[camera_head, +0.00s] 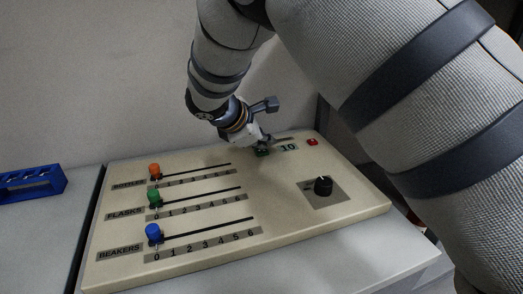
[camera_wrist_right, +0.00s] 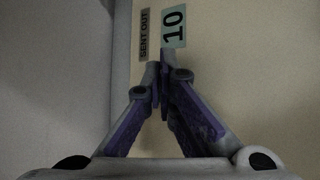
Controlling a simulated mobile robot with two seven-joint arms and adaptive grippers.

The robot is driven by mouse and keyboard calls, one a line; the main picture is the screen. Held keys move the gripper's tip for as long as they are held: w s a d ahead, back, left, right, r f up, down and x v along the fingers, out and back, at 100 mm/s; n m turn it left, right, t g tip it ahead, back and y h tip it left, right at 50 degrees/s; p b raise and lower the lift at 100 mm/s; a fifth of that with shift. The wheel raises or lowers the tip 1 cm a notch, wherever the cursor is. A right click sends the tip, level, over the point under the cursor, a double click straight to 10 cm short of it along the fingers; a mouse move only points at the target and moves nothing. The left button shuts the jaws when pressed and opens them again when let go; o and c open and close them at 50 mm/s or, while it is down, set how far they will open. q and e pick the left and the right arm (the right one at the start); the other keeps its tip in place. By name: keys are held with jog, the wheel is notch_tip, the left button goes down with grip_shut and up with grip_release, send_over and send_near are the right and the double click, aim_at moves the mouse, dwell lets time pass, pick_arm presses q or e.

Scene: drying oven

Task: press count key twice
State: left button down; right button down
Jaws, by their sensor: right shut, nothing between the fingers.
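The beige control panel (camera_head: 285,220) lies on the bench. A small display (camera_head: 289,147) reads 10; it also shows in the wrist view (camera_wrist_right: 173,26) beside a SENT OUT label (camera_wrist_right: 144,35). A dark green key (camera_head: 262,152) sits just left of the display, partly hidden by my right gripper (camera_head: 264,142). That gripper is shut and empty, its fingertips over or at the green key; I cannot tell whether they touch it. In the wrist view the closed fingertips (camera_wrist_right: 161,75) cover the spot below the display. No key is labelled count legibly. My left gripper is out of view.
A red button (camera_head: 312,142) is right of the display, and a black knob (camera_head: 323,186) is nearer the front. Orange (camera_head: 155,170), green (camera_head: 154,196) and blue (camera_head: 153,232) sliders stand at the left, all at 0. A blue rack (camera_head: 33,183) is far left.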

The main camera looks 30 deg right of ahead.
aim_at(263, 152)
jog(key=shift+f, duration=0.35)
dwell(0.4)
jog(key=shift+r, duration=0.95)
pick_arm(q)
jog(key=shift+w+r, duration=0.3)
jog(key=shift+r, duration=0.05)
